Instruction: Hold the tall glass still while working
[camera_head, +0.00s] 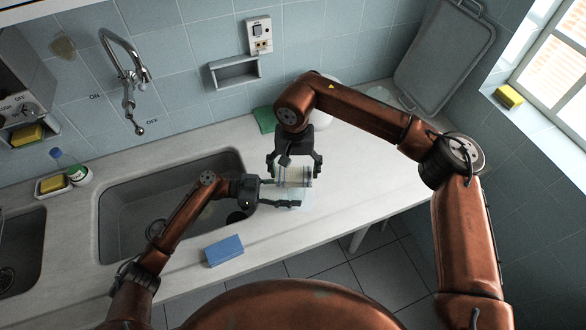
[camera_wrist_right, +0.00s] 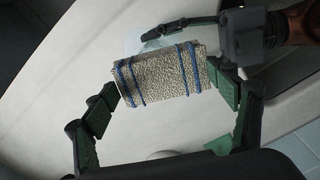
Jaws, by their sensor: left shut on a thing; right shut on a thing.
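The tall glass (camera_head: 304,199) is a pale see-through shape on the counter right of the sink, mostly hidden by my grippers. My left gripper (camera_head: 288,193) comes in from the left and is shut on it. In the right wrist view, a bit of the glass (camera_wrist_right: 147,45) shows beyond a beige scrubbing block. My right gripper (camera_head: 295,166) is above the glass, shut on this block (camera_wrist_right: 160,76), which is rough with blue bands. The block also shows in the head view (camera_head: 294,178), over the glass. Whether it touches the glass I cannot tell.
The sink (camera_head: 125,225) lies left, under a tap (camera_head: 130,75). A blue block (camera_head: 224,250) lies near the counter's front edge. A green pad (camera_head: 264,119) and white dishes are behind my right gripper. A grey tray (camera_head: 445,50) leans on the wall.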

